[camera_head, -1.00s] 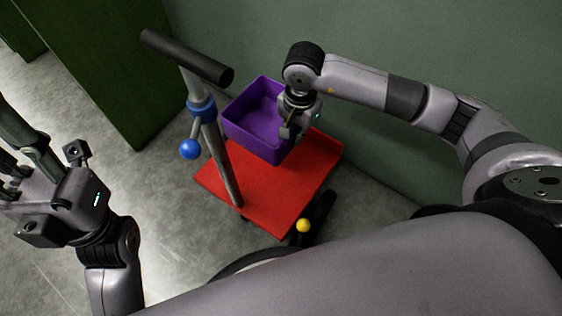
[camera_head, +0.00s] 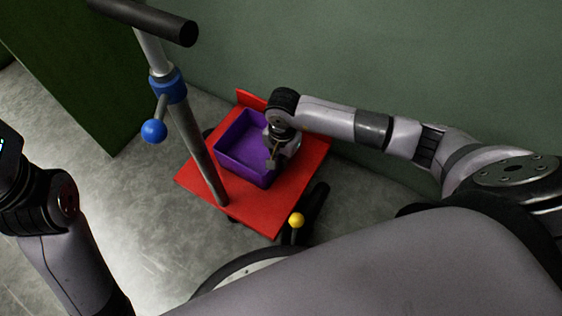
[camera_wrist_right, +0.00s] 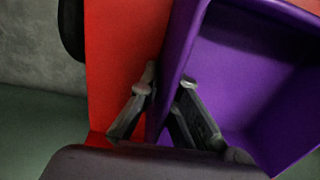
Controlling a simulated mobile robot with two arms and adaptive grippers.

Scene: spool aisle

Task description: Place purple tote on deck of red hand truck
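The purple tote (camera_head: 233,165) is upright over the deck of the red hand truck (camera_head: 277,215), behind its grey post. It looks low on the deck, with no clear gap beneath; contact itself is hidden. My right gripper (camera_head: 275,163) is at the tote's right side. In the right wrist view, its fingers (camera_wrist_right: 168,80) straddle the purple tote wall (camera_wrist_right: 176,55), one outside and one inside, with tips close against it. Red deck (camera_wrist_right: 120,50) shows beside the tote.
The hand truck's post carries a black handle (camera_head: 150,17), a blue collar (camera_head: 168,86) and a blue knob (camera_head: 154,131). A yellow knob (camera_head: 296,220) stands at the deck's front. A green wall (camera_head: 400,60) is behind; a dark green block (camera_head: 70,70) stands left.

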